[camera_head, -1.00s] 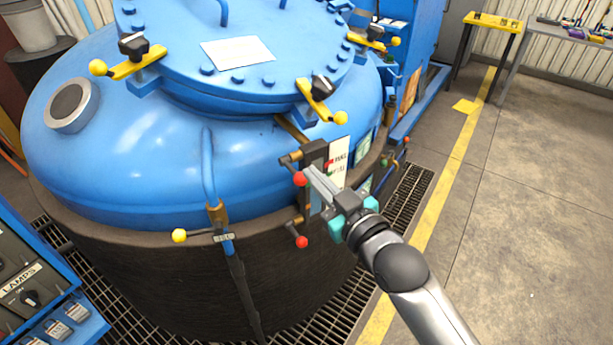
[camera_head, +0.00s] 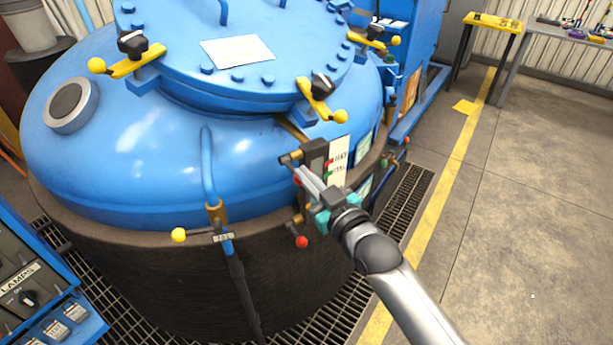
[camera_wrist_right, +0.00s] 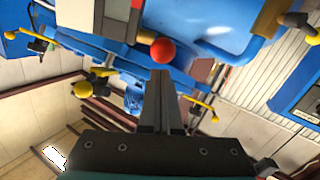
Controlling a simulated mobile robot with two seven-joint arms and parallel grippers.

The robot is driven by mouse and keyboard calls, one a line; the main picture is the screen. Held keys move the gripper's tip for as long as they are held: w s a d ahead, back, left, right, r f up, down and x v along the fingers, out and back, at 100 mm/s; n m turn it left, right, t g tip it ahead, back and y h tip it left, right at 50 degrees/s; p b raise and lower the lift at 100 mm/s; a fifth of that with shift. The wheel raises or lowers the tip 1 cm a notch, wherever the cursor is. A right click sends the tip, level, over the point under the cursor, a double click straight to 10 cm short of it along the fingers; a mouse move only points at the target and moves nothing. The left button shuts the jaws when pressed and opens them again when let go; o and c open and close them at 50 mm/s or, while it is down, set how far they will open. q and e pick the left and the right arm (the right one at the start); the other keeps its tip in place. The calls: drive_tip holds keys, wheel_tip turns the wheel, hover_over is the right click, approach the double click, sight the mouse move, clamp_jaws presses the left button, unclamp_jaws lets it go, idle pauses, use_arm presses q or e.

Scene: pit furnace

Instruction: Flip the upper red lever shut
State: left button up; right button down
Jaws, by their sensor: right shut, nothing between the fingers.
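The upper red lever's ball (camera_wrist_right: 162,50) shows in the right wrist view, just beyond the fingertips. In the head view it is nearly all hidden behind my right gripper's fingers. My right gripper (camera_head: 300,173) is shut and empty, its tips at the lever by the valve block on the furnace's side. The shut fingers also show in the right wrist view (camera_wrist_right: 161,76). I cannot tell whether they touch the ball. The lower red lever's ball (camera_head: 302,242) sits below, clear of the gripper. My left gripper is not in view.
The blue furnace lid (camera_head: 150,140) carries several yellow-handled clamps. A yellow-ball lever (camera_head: 179,235) stands left of the red ones. A white label plate (camera_head: 339,160) is just right of the fingers. A floor grating (camera_head: 411,200) and open floor lie to the right.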

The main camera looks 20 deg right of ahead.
use_arm(q)
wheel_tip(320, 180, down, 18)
drive_tip(key=b, duration=1.8)
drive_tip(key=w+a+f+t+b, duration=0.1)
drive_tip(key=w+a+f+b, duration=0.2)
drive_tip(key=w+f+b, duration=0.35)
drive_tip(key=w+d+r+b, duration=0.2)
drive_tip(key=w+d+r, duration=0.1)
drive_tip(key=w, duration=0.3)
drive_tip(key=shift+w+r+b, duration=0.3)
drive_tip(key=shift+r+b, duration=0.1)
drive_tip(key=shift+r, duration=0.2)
use_arm(e)
drive_tip(key=w+a+f+t+y, duration=0.1)
drive_tip(key=w+f+t, duration=0.2)
drive_tip(key=f+t, duration=0.6)
drive_tip(key=shift+w+f+m+y, duration=0.3)
drive_tip(key=shift+w+f+m, duration=0.1)
drive_tip(key=shift+f, duration=0.85)
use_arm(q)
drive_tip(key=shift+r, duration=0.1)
use_arm(e)
drive_tip(key=shift+s, duration=0.1)
